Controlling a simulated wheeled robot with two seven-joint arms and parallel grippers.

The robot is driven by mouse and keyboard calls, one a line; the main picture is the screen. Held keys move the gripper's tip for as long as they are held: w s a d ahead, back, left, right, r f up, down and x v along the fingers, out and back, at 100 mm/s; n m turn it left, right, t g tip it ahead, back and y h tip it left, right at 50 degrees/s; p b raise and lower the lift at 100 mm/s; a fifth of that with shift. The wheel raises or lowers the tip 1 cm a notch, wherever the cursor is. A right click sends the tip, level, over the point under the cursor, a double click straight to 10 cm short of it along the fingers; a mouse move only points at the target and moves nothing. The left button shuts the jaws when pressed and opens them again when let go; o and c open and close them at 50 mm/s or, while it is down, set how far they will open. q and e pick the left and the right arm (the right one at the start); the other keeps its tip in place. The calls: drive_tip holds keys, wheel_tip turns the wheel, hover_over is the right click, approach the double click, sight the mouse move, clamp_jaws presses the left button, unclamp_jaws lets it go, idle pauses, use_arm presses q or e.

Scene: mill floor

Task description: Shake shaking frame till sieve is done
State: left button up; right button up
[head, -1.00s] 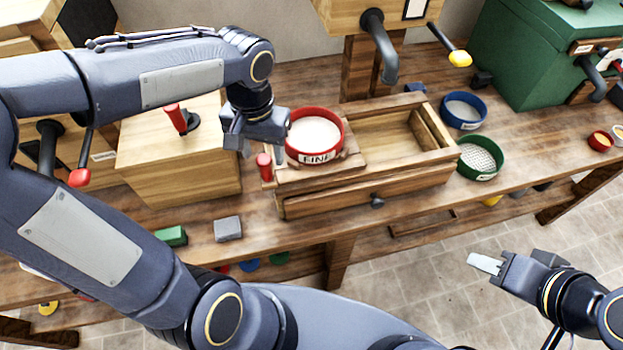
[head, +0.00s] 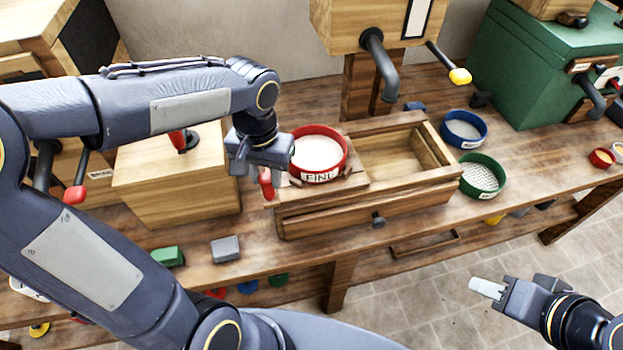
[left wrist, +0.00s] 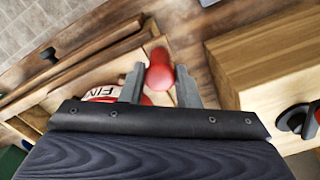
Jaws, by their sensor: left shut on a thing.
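The red sieve marked FINE (head: 336,171) sits on the wooden shaking frame (head: 350,186) at the left end of the long wooden box, with pale material inside. The frame's red handle (head: 266,185) sticks up at its left end. My left gripper (head: 264,178) reaches down from above and is shut on this handle. In the left wrist view the red handle (left wrist: 159,72) lies between the two fingers, with part of the red sieve (left wrist: 102,92) beside them. My right gripper (head: 487,288) hangs over the floor at lower right, away from the bench; its finger gap is unclear.
A blue sieve (head: 463,143) and a green mesh sieve (head: 497,185) stand right of the box. A spout (head: 383,70) hangs above the box. A green block (head: 168,256) and a grey block (head: 225,249) lie near the front edge. A green machine (head: 535,75) stands at back right.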

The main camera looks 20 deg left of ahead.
use_arm(q)
drive_tip(key=w+d, duration=0.1)
drive_tip(key=d, duration=0.2)
drive_tip(key=w+d, duration=0.2)
drive_tip(key=d, duration=0.1)
drive_tip(key=w+d+p, duration=0.1)
drive_tip(key=w+d, duration=0.1)
drive_tip(key=d, duration=0.1)
drive_tip(key=shift+w, duration=0.25)
